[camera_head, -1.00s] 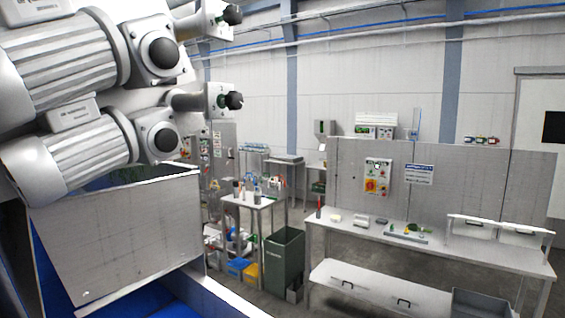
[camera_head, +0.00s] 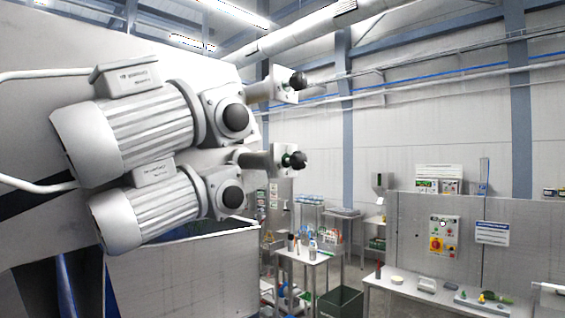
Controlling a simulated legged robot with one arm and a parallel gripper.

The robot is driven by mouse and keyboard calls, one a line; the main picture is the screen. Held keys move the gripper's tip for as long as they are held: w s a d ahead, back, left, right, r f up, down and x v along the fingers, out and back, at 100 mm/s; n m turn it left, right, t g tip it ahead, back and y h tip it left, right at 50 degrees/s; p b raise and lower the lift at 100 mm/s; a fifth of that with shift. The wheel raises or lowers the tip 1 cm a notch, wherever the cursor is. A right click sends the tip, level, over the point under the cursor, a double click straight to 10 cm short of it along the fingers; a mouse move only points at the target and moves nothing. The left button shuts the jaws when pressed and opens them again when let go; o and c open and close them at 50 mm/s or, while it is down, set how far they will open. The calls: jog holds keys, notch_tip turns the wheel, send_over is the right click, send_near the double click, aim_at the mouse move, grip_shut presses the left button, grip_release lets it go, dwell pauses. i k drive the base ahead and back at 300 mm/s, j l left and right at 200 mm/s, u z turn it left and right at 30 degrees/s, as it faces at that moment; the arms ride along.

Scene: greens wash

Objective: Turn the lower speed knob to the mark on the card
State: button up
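Two ribbed grey motors are stacked at the left of the head view. The lower motor (camera_head: 148,215) has a black round cap on its gearbox and a bracket at its right. The lower speed knob (camera_head: 294,161) is black and sits at the end of that bracket, with a bit of green at its base. The upper knob (camera_head: 298,81) is a similar black knob on the upper motor's bracket (camera_head: 262,91). No pointer or mark on the knobs can be made out. A white card (camera_head: 492,233) with a blue heading is on the grey panel; its text is too small to read. My gripper is not in view.
A steel bin or chute wall (camera_head: 185,272) stands below the motors. Behind are a small table with bottles (camera_head: 305,254), a dark green bin (camera_head: 341,303) and a workbench (camera_head: 400,288) before a panel with a control box (camera_head: 444,237). Open air lies right of the knobs.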

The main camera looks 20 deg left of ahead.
aim_at(298, 160)
jog(key=i+l, duration=0.25)
jog(key=i, duration=0.2)
jog(key=i+l+z, duration=0.1)
jog(key=i, duration=0.4)
jog(key=i+l, duration=0.3)
jog(key=i, duration=0.15)
jog(key=i+l, duration=0.2)
jog(key=i, duration=0.3)
jog(key=i+l+z, duration=0.1)
jog(key=i, duration=0.35)
jog(key=i+l, duration=0.3)
jog(key=i, duration=0.2)
jog(key=i+j+u, duration=0.1)
jog(key=j, duration=0.3)
jog(key=i+j+u, duration=0.15)
jog(key=j, duration=0.25)
jog(key=u, duration=3.85)
